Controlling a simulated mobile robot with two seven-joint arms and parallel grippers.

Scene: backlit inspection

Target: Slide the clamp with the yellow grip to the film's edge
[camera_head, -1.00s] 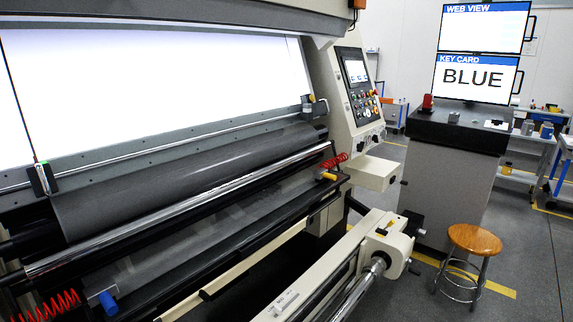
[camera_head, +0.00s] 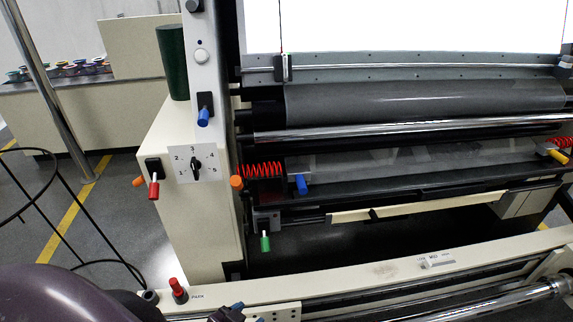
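The clamp with the yellow grip (camera_head: 558,157) is at the far right of the view, on the dark rail below the chrome roller, beside a red coil spring that runs out of frame. A second clamp with a blue grip (camera_head: 301,184) sits near the left end of the same rail, beside another red spring (camera_head: 262,169). The grey, see-through film (camera_head: 400,158) spans between the two clamps. Whether the yellow-grip clamp touches the film's right edge is too small to tell.
A chrome roller (camera_head: 420,130) and a grey roller (camera_head: 420,100) lie above the film, under the bright panel (camera_head: 400,25). Several coloured levers and a numbered dial (camera_head: 195,168) are on the left side. A cream beam (camera_head: 350,275) crosses in front.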

